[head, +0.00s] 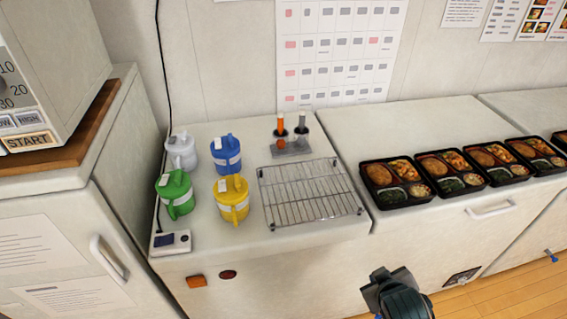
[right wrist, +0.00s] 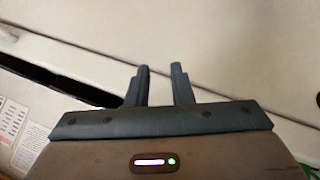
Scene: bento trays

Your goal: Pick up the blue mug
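The blue mug (head: 226,153) stands on the white counter top (head: 225,255), with a pale band around it and a lid. A white mug (head: 181,150) is to its left, a green mug (head: 175,193) is in front to the left, and a yellow mug (head: 232,199) is just in front of it. My right gripper (head: 388,283) is low at the bottom, right of centre, in front of the counters and well away from the mugs. In the right wrist view its two fingers (right wrist: 160,67) are apart with nothing between them. My left gripper is not in view.
A wire rack (head: 311,192) lies right of the mugs, with a holder (head: 291,146) of upright tools behind it. Several bento trays (head: 396,182) line the right counter. A small device (head: 170,243) sits at the front left edge, and a cord hangs behind the mugs.

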